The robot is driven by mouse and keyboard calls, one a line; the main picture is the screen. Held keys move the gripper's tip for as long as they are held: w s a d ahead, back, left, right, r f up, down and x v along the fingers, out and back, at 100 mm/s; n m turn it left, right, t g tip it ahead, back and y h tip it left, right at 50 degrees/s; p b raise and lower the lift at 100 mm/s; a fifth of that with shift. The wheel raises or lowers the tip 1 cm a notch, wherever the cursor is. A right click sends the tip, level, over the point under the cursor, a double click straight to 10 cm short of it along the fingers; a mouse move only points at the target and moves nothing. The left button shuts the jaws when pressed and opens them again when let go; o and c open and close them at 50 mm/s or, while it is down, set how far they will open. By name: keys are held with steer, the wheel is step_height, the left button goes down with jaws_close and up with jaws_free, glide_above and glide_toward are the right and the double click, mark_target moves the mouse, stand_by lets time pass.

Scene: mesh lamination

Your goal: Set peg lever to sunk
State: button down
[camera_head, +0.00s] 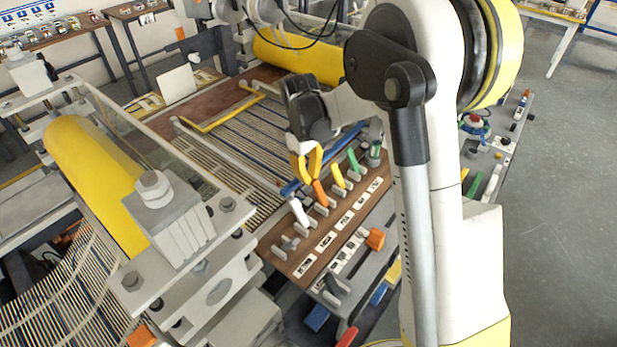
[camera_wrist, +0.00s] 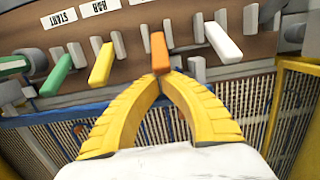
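A row of levers stands on the brown panel (camera_head: 283,253). The orange lever (camera_wrist: 158,52) is in the middle of the wrist view, and it also shows in the head view (camera_head: 320,193). My gripper (camera_wrist: 165,76) has its yellow fingers drawn together at the tips, right at the free end of the orange lever. In the head view my gripper (camera_head: 308,178) is just above that lever. I cannot tell whether the tips touch it. I cannot read a PEG label.
A white lever (camera_wrist: 223,42) stands to the right of the orange one in the wrist view. A blue bar (camera_head: 300,187) and the striped mesh bed (camera_head: 228,163) lie beside the panel.

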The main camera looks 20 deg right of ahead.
mark_target(318, 180)
steer(key=t, duration=0.1)
steer(key=s+d+r+t+y, duration=0.1)
steer(key=s+t+y+b, duration=0.1)
steer(key=shift+s+d+r, duration=0.2)
steer(key=shift+d+r, duration=0.05)
steer(key=shift+d, duration=0.1)
steer(key=s+t+b, duration=0.1)
steer(key=s+d+t+y+b, duration=0.1)
steer(key=d+t+y, duration=0.1)
steer(key=shift+s+r+t+b, duration=0.3)
steer(key=shift+s+t+b, duration=0.1)
steer(key=shift+s+y, duration=0.2)
steer(key=shift+y, duration=0.1)
steer(key=shift+s+d+b, duration=0.5)
steer(key=shift+s+d, duration=0.05)
steer(key=shift+s, duration=0.2)
